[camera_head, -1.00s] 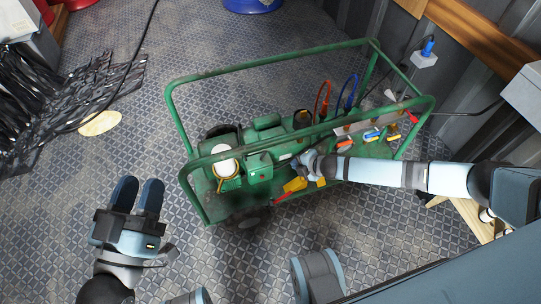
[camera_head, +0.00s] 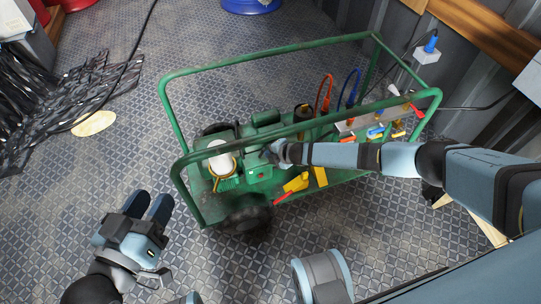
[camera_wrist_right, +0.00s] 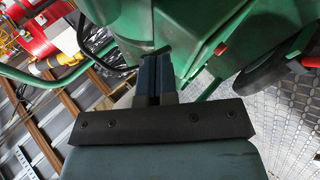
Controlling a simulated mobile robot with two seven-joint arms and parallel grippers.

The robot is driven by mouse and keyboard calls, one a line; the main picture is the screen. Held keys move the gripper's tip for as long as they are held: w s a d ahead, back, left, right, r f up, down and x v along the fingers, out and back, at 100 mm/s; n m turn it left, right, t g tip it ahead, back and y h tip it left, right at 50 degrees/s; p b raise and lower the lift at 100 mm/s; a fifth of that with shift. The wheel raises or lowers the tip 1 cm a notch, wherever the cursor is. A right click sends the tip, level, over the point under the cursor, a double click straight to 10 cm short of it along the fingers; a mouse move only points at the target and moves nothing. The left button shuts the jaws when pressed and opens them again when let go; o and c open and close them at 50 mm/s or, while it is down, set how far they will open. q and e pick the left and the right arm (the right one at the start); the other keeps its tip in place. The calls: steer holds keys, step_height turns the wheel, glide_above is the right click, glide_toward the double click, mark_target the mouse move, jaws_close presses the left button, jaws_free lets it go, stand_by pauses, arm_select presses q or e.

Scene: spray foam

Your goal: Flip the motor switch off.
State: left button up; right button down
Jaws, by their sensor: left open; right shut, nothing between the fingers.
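The green machine (camera_head: 262,118) stands on the floor in a tubular frame. My left gripper (camera_head: 149,206) is open and empty, left of the machine.
The frame's top rail (camera_head: 300,128) runs close to my right arm. Yellow and red levers (camera_head: 297,182) are at the machine's front, hoses and valves (camera_head: 375,130) at its right. A black wheel (camera_head: 246,219) is at the lower left.

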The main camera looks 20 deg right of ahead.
steer(key=shift+r, duration=0.1)
stand_by(0.3)
steer(key=shift+a+r+h+p, duration=0.2)
steer(key=shift+h+p, duration=0.1)
steer(key=shift+p, duration=0.15)
arm_select(q)
steer(key=shift+r+t, duration=0.3)
steer(key=shift+r, duration=0.45)
